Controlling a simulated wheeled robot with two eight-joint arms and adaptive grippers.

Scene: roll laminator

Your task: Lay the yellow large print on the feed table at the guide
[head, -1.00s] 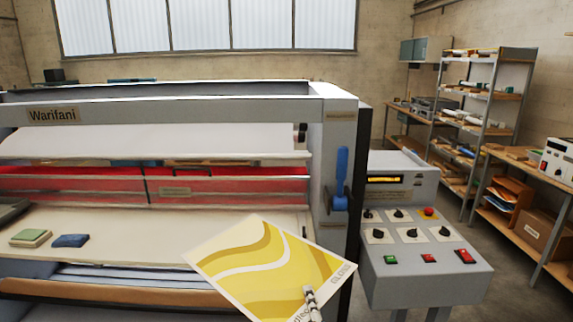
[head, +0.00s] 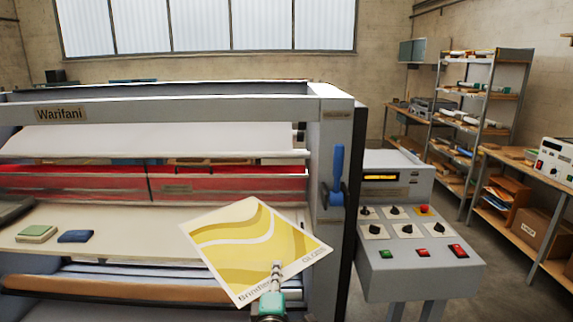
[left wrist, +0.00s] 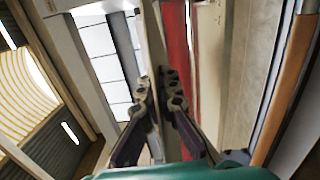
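The yellow large print (head: 235,240), a sheet with white and gold waves and a pale border, is held above the front right part of the cream feed table (head: 130,222). It is turned at an angle to the table and hides part of the table's front edge. My left gripper (head: 277,268) is shut on the print's near edge. In the left wrist view the two fingers (left wrist: 160,88) are close together with a thin strip between them, seemingly the print edge-on. I cannot make out the guide clearly. My right gripper is not in view.
A green pad (head: 36,233) and a blue pad (head: 76,237) lie on the feed table's left part. The laminator's side post with a blue lever (head: 338,175) stands right of the print. The control console (head: 415,255) is further right.

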